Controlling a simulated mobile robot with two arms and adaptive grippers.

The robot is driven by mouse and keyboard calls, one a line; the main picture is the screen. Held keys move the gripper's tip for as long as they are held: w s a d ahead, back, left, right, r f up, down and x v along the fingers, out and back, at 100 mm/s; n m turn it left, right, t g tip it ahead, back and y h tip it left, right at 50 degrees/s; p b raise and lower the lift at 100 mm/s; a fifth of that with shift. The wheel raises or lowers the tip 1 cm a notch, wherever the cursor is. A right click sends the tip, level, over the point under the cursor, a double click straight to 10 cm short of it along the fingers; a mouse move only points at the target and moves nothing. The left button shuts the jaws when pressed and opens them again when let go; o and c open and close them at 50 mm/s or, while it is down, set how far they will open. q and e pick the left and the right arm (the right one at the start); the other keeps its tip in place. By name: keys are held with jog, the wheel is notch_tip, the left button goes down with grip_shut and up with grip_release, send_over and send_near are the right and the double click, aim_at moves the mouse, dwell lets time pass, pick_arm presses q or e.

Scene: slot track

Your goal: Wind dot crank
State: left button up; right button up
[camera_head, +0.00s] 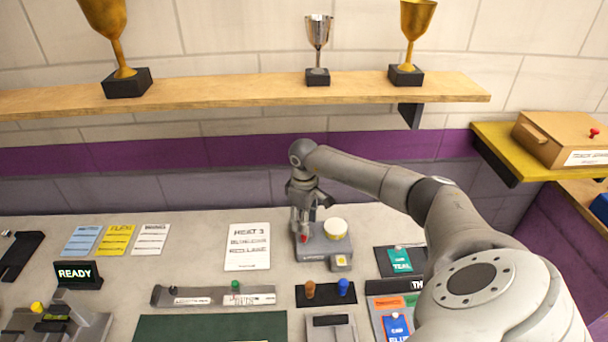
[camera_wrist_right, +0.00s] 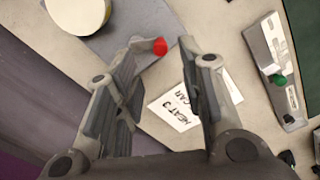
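The crank device is a grey box (camera_head: 325,246) on the bench, with a round cream-topped drum (camera_head: 335,228) and a small pale button plate (camera_head: 341,262). A red knob (camera_head: 304,238), apparently the crank handle, shows at its left side. My right gripper (camera_head: 303,228) points down over that side. In the right wrist view its two fingers (camera_wrist_right: 173,54) stand apart, with the red knob (camera_wrist_right: 159,46) close to the left fingertip. The right finger is clear of the knob. I cannot tell whether the left fingertip touches it. My left gripper is out of view.
A HEAT 3 card (camera_head: 247,247) lies left of the device. In front are a grey bar with a green knob (camera_head: 235,286) and a black plate with orange and blue pegs (camera_head: 325,293). A shelf with trophies (camera_head: 250,94) runs behind, above the bench.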

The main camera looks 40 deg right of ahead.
notch_tip(320, 180, up, 6)
jog(key=shift+r, duration=0.2)
dwell(0.6)
